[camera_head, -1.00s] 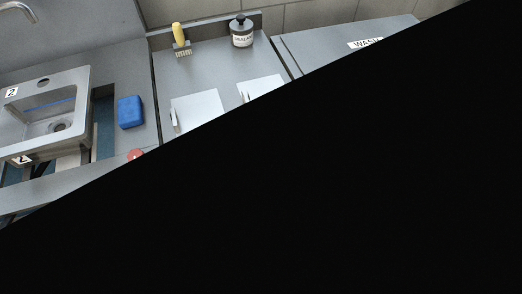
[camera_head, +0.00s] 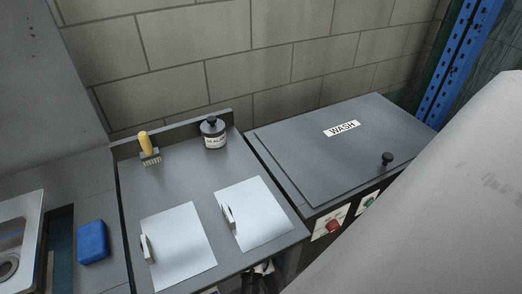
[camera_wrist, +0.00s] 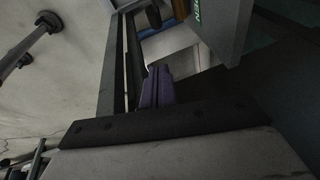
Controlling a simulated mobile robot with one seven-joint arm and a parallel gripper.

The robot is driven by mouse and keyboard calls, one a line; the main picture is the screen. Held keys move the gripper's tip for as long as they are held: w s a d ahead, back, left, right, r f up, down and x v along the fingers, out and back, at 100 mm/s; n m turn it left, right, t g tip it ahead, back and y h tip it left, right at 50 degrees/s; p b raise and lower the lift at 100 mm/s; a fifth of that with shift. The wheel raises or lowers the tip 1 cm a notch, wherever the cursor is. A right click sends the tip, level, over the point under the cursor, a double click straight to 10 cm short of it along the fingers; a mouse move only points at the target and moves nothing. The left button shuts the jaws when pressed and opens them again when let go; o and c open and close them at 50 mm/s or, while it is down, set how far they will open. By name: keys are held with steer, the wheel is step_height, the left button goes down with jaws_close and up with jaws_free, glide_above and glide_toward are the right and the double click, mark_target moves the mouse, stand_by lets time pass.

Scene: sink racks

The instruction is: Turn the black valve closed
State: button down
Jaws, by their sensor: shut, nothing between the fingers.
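I cannot clearly pick out the black valve. A dark rounded knob (camera_wrist: 153,15) shows at the top of the wrist view, beside a grey panel with green lettering (camera_wrist: 197,12); I cannot tell if it is the valve. My gripper (camera_wrist: 157,84) shows there as two narrow purplish fingers, shut together with nothing between them, above a dark bolted plate. The knob lies beyond the fingertips, apart from them in the picture. In the head view, dark parts (camera_head: 262,275) show below the counter's front edge, too small to identify.
The WASH lid (camera_head: 300,165) is down, with a black knob (camera_head: 387,158). Red (camera_head: 333,226) and green (camera_head: 370,202) controls sit on its front. My arm covers the lower right.

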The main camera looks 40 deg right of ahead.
steer(key=x, duration=0.3)
steer(key=a+x, duration=0.1)
steer(key=x, duration=0.2)
steer(key=p+x, duration=0.1)
steer(key=x, duration=0.2)
steer(key=shift+w+a+f, duration=0.3)
steer(key=shift+w+f, duration=0.15)
steer(key=shift+f, duration=0.15)
steer(key=shift+w+a+f, duration=0.2)
steer(key=shift+f, duration=0.25)
steer(key=shift+d+f, duration=0.1)
steer(key=shift+d, duration=0.05)
